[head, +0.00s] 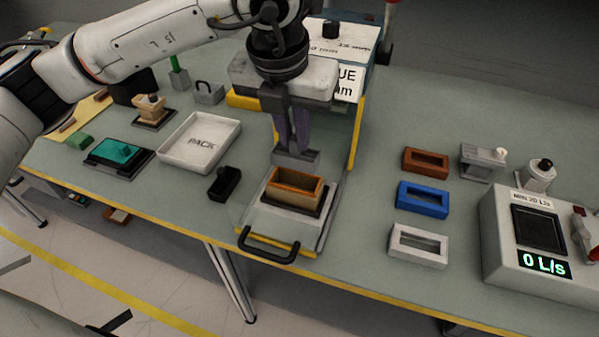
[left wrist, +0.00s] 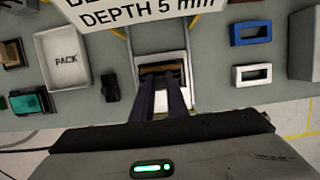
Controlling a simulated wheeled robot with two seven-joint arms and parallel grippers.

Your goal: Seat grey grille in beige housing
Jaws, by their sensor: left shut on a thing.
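The beige housing (head: 294,190), an open-topped box that looks orange-tan here, sits in a fixture on a pale sliding plate (head: 277,220) with a black handle. My left gripper (head: 295,152) points down just above the housing's back side. It is shut on a grey block, which I take to be the grey grille (head: 296,161). The grille looks apart from the housing, above its back rim, but the exact gap is hard to tell. In the left wrist view my fingers (left wrist: 164,92) reach over the housing (left wrist: 162,70), and the grille cannot be made out. My right gripper is not in view.
A white PACK tray (head: 201,142), a small black block (head: 224,183) and a teal block on a dark base (head: 118,153) lie left. Brown (head: 426,162), blue (head: 423,199) and white (head: 418,245) frames lie right, beside a meter box (head: 541,240). A yellow-edged station stands behind my gripper.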

